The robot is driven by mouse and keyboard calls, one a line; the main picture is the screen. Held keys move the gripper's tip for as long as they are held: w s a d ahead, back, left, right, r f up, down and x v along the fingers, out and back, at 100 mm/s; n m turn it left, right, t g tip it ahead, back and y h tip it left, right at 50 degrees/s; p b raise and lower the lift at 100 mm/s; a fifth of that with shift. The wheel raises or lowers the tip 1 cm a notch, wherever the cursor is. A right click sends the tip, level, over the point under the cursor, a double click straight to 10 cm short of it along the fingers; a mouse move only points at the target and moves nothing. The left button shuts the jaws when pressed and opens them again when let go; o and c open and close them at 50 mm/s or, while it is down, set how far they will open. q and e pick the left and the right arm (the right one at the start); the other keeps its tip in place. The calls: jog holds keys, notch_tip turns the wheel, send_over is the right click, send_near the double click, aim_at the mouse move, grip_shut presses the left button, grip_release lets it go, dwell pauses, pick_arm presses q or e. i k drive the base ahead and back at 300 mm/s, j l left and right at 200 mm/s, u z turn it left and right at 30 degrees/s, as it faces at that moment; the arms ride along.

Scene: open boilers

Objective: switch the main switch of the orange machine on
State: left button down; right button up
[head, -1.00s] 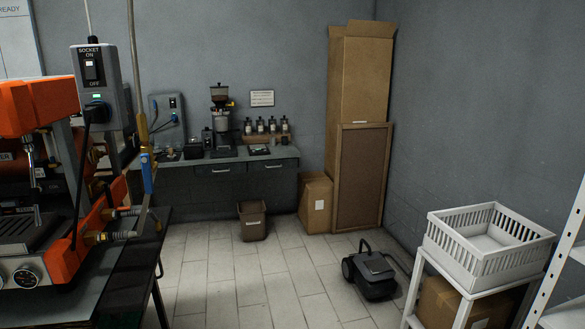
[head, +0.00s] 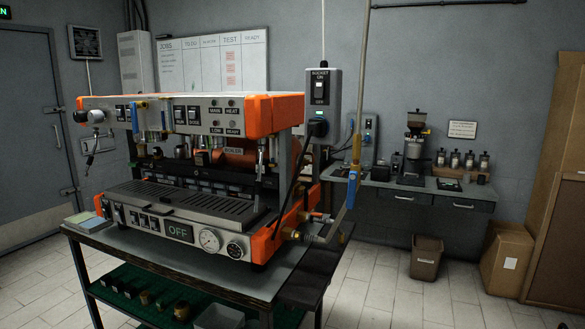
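The orange machine (head: 258,116) stands on a dark table at the left centre of the head view, its front facing me at an angle. Its lower front carries several dark rocker switches (head: 138,219) and a display (head: 179,232) reading OFF. Two gauges (head: 210,240) sit right of the display. The upper panel has more dark switches (head: 186,115) and small lamps labelled MAIN, HEAT, LOW and READY (head: 224,118). I cannot read which switch is the main one. A grey socket box (head: 322,88) with a switch and a green light stands behind its right side. Neither gripper is in view.
The table (head: 190,276) has a lower green shelf with small parts. A pipe with a blue-handled valve (head: 352,188) rises at the machine's right. A counter (head: 425,190) with a grinder (head: 413,155) lies behind. A bin (head: 427,256) and cardboard box (head: 507,258) stand right. Floor between is clear.

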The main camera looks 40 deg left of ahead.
aim_at(104, 210)
jog(key=u, duration=1.65)
